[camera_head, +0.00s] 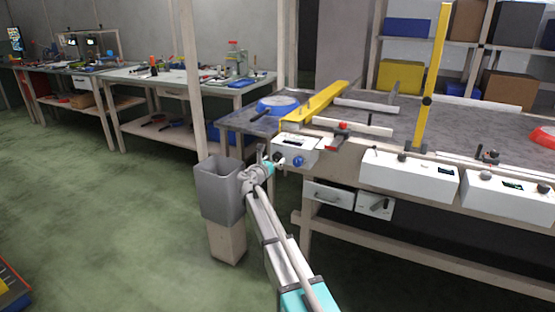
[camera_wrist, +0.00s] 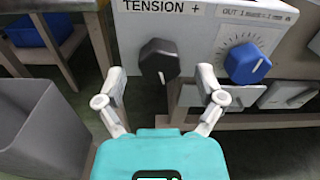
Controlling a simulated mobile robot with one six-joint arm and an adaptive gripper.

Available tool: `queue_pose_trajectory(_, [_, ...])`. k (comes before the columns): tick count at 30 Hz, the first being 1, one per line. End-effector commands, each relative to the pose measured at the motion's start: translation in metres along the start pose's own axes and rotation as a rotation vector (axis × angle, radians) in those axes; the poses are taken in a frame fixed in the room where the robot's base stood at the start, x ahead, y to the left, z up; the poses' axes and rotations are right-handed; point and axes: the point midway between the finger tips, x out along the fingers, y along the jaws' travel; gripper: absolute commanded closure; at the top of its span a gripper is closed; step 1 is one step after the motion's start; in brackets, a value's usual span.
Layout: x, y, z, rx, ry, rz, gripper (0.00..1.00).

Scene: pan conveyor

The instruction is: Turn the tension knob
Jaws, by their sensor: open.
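The tension knob (camera_wrist: 158,60) is black with a pale pointer line that points down. It sits on the front of a white control box under the label "TENSION +" in the wrist view. The control box (camera_head: 296,142) shows at the left end of the conveyor bench in the head view. A blue knob (camera_wrist: 247,63) with a printed dial sits to its right. My gripper (camera_wrist: 161,78) is open and empty. Its fingertips are on either side of and below the black knob in the picture; I cannot tell whether they touch it.
A grey bin (camera_head: 222,190) stands left of my gripper, close to my arm, and also shows in the wrist view (camera_wrist: 38,130). More white control boxes (camera_head: 410,180) line the bench front to the right.

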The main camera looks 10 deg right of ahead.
Motion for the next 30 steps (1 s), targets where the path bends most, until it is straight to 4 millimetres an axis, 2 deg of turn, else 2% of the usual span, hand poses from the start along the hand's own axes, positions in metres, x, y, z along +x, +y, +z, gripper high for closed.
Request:
queue_pose_trajectory(6, [0.016, 0.000, 0.000, 0.000, 0.000, 0.000, 0.12])
queue_pose_trajectory(17, [0.017, 0.000, 0.000, 0.000, 0.000, 0.001, 0.12])
queue_pose_trajectory(30, [0.017, 0.000, 0.000, 0.000, 0.000, 0.000, 0.92])
